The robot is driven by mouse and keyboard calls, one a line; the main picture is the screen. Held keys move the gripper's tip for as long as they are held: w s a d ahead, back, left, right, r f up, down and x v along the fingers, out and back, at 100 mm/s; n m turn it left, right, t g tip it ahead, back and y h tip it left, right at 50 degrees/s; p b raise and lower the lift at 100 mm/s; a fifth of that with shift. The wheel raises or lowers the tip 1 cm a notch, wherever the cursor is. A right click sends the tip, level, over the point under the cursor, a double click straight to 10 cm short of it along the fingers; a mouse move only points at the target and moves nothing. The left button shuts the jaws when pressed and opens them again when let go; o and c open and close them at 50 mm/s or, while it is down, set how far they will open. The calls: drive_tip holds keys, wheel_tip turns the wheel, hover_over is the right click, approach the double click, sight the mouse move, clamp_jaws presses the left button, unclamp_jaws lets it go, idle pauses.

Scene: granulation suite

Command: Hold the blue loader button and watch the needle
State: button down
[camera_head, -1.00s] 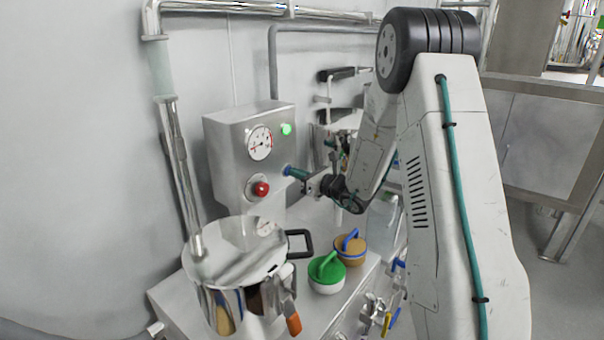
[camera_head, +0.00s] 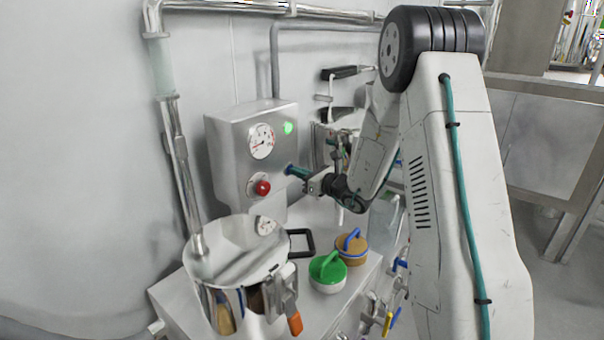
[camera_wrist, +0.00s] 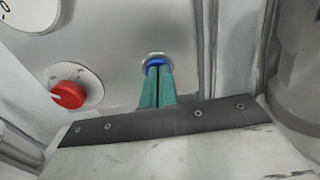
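The blue loader button (camera_wrist: 155,61) sits in a round metal collar on the steel control box (camera_head: 228,150). My gripper (camera_wrist: 158,70) has its two teal fingers together, with their tips at the button and covering its lower part. They seem to touch it; how far it is pressed I cannot tell. In the head view my gripper (camera_head: 294,171) reaches the box front from the right and mostly hides the button. The round white gauge (camera_head: 262,141) faces the head camera; its thin needle is too small to read exactly. Only the gauge's edge (camera_wrist: 14,12) shows in the wrist view.
A red knob (camera_head: 262,187) is left of the button, and a green lamp (camera_head: 288,127) is lit above. Green-lidded (camera_head: 327,270) and tan (camera_head: 351,247) containers stand on the bench below my arm.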

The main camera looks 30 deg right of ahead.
drive_tip(key=v, duration=1.4)
drive_tip(key=s+a+r+n+g+y, duration=0.1)
drive_tip(key=s+a+r+n+g, duration=0.2)
drive_tip(key=a, duration=0.4)
drive_tip(key=s+a+r+n+g+y, duration=0.2)
drive_tip(key=s+a+n+g, duration=0.3)
drive_tip(key=a+n, duration=0.3)
drive_tip(key=s+a+r+n+g+y, duration=0.2)
drive_tip(key=s+a+r+n+g, duration=0.1)
drive_tip(key=s+a+n, duration=0.3)
drive_tip(key=shift+a+r+g, duration=0.2)
drive_tip(key=shift+a+g, duration=0.25)
drive_tip(key=shift+a, duration=0.05)
drive_tip(key=shift+a+r+g, duration=0.2)
drive_tip(key=shift+a+g, duration=0.25)
drive_tip(key=s+a+n+g+h, duration=0.2)
drive_tip(key=s+n+g+h, duration=0.2)
drive_tip(key=s+n, duration=0.5)
drive_tip(key=s+d+n+t+h, duration=0.1)
drive_tip(key=s+d+n+h, duration=0.4)
drive_tip(key=s+h, duration=0.3)
drive_tip(key=shift+s+d+r+t, duration=0.3)
drive_tip(key=shift+s+d+r, duration=0.15)
drive_tip(key=shift+s+d, duration=0.5)
drive_tip(key=shift+s+a, duration=0.1)
drive_tip(key=shift+a, duration=0.05)
